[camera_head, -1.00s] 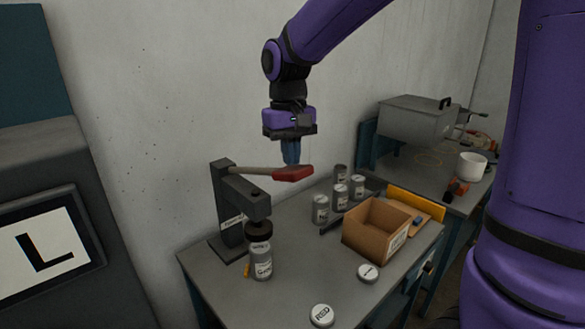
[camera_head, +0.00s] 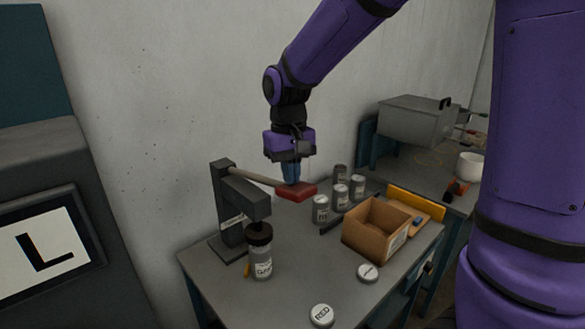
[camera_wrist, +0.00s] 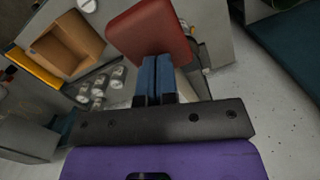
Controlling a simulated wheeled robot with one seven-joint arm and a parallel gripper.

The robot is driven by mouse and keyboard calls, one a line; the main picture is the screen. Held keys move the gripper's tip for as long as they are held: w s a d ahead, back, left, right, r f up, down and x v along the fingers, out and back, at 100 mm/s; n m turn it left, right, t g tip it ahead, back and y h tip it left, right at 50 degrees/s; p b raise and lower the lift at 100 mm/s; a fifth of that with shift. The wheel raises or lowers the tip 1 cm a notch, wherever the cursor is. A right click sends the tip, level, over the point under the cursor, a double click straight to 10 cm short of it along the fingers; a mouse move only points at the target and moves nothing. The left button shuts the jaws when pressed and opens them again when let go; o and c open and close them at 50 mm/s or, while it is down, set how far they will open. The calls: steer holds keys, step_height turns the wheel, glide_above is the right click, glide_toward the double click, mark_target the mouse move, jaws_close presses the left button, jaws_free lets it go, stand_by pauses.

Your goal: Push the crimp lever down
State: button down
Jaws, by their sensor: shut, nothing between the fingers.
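The lever slopes down to the right. My gripper (camera_head: 291,180) is shut and empty, its blue fingers pointing down with the tips at the top of the red handle. In the wrist view the shut fingertips (camera_wrist: 156,62) overlap the red handle (camera_wrist: 150,32), appearing to touch it. A jar with a dark cap (camera_head: 260,252) stands upright under the press head (camera_head: 247,199).
An open cardboard box (camera_head: 376,228) and several grey jars (camera_head: 341,196) stand on the bench (camera_head: 215,281) to the right. Two white discs (camera_head: 321,315) lie near its front. A wall is close behind the press. A second bench holds a grey bin (camera_head: 414,122).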

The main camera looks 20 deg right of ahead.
steer(key=w, duration=0.1)
steer(key=w+r, duration=0.1)
steer(key=w, duration=0.1)
stand_by(0.4)
step_height(320, 180, up, 11)
steer(key=w, duration=0.1)
stand_by(0.6)
steer(key=shift+f, duration=0.1)
stand_by(0.7)
steer(key=s+d+f+t, duration=0.1)
steer(key=s+d+t, duration=0.2)
steer(key=s, duration=0.9)
steer(key=s+d+f+t, duration=0.1)
steer(key=s+d+t, duration=0.2)
steer(key=s, duration=0.9)
steer(key=shift+s+d, duration=0.2)
steer(key=shift+d, duration=0.25)
